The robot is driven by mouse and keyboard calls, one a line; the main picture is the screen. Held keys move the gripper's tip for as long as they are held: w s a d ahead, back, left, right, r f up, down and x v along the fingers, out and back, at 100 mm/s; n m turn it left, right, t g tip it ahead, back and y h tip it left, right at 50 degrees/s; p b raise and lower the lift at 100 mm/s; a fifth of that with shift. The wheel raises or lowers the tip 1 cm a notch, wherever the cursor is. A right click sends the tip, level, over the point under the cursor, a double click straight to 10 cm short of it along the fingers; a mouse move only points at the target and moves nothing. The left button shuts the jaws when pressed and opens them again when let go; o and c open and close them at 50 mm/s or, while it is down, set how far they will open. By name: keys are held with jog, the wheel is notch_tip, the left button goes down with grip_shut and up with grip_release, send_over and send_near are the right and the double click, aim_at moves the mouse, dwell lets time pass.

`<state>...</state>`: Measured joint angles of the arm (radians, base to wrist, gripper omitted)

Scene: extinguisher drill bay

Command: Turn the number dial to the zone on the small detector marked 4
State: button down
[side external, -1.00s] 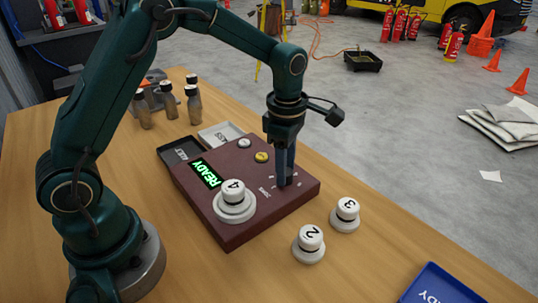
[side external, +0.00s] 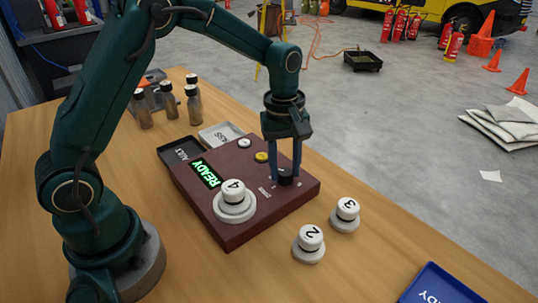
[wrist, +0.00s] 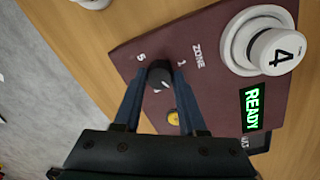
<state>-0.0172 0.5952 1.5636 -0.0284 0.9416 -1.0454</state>
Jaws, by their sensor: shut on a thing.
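The black number dial (side external: 286,180) sits on the maroon console (side external: 232,222), beside the printed word ZONE. My gripper (side external: 285,172) points down and is shut on the dial, one finger on each side. In the wrist view the dial (wrist: 160,74) shows between the fingertips, with numbers 1 and 5 readable around it; other numbers are hidden or unclear. The dial has a pale mark, but I cannot tell which number it points to. The small white detector marked 4 (side external: 234,195) sits on a round white base on the console. The green display (side external: 207,173) reads READY.
White detectors marked 2 (side external: 310,240) and 3 (side external: 346,211) stand on the table right of the console. A yellow button (side external: 262,157) and a white button (side external: 243,143) are behind the dial. Dark and grey trays, several bottles and a blue tray (side external: 440,286) lie around.

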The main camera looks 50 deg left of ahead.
aim_at(286, 170)
jog(key=m, duration=0.5)
jog(key=shift+r+m, duration=0.1)
jog(key=shift+m, duration=0.2)
jog(key=m, duration=0.6)
jog(key=shift+g, duration=0.3)
jog(key=m, duration=0.5)
jog(key=shift+m, duration=0.4)
jog(key=m, duration=0.6)
jog(key=shift+w, duration=0.1)
jog(key=shift+c, duration=2.3)
grip_release()
jog(key=shift+w+a+r, duration=0.1)
jog(key=shift+r, duration=2.45)
